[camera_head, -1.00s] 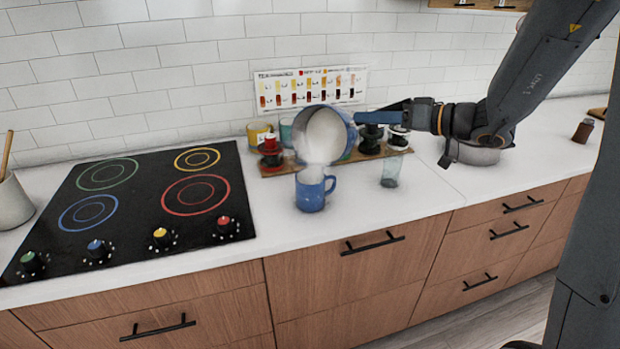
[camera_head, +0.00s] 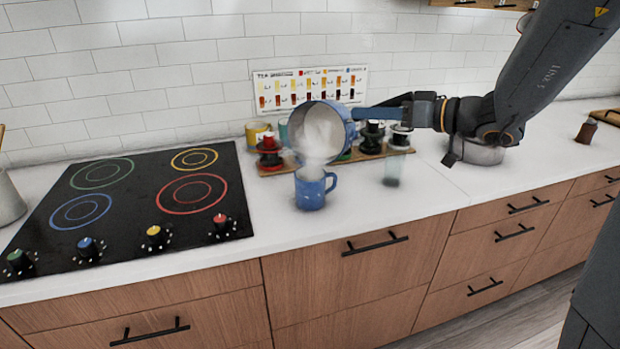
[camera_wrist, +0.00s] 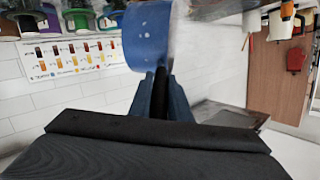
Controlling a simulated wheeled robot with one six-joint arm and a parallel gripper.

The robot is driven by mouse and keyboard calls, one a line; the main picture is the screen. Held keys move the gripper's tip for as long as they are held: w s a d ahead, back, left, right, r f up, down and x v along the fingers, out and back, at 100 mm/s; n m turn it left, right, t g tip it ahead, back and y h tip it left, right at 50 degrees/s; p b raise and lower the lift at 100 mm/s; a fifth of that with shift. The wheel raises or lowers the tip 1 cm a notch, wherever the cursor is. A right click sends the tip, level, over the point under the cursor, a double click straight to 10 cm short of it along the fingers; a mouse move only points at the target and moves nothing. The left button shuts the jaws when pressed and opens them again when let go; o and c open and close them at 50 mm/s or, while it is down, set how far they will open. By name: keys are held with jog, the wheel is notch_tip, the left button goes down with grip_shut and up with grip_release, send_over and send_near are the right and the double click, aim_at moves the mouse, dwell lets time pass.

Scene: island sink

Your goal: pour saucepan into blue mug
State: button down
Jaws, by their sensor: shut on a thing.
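The blue saucepan (camera_head: 347,117) is held in the air, tipped far over, with its pale interior facing left and toward the head camera. The blue mug (camera_head: 311,194) stands upright on the counter, just below the pan's lower rim, its handle to the right. White haze hangs between pan and mug and hides the mug's opening; I cannot tell the mug's fill level. My gripper (camera_head: 408,112) is shut on the saucepan's blue handle, right of the pan. In the wrist view, the pan's blue wall (camera_wrist: 147,35) lies beyond my gripper's fingers (camera_wrist: 160,98).
A black cooktop (camera_head: 135,200) lies left of the mug. A clear glass (camera_head: 391,172) stands to the right. Behind is a wooden board (camera_head: 270,171) with several coloured cups and stands. A metal pot (camera_head: 477,151) sits farther right. The counter's front is clear.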

jog(key=shift+s+a+r+n+b, duration=0.1)
jog(key=shift+s+a+n+b, duration=0.3)
jog(key=shift+b, duration=0.8)
jog(key=shift+s+a+r+n+b, duration=0.15)
jog(key=shift+s+b, duration=0.3)
jog(key=shift+b, duration=0.7)
jog(key=shift+f, duration=0.15)
jog(key=p, duration=0.3)
jog(key=shift+w+d+r+m, duration=0.2)
jog(key=shift+w+d+m, duration=0.05)
jog(key=shift+w+d, duration=0.15)
jog(key=shift+w+f+p, duration=0.2)
jog(key=shift+w+p, duration=0.05)
jog(key=shift+p, duration=0.4)
jog(key=shift+d, duration=0.1)
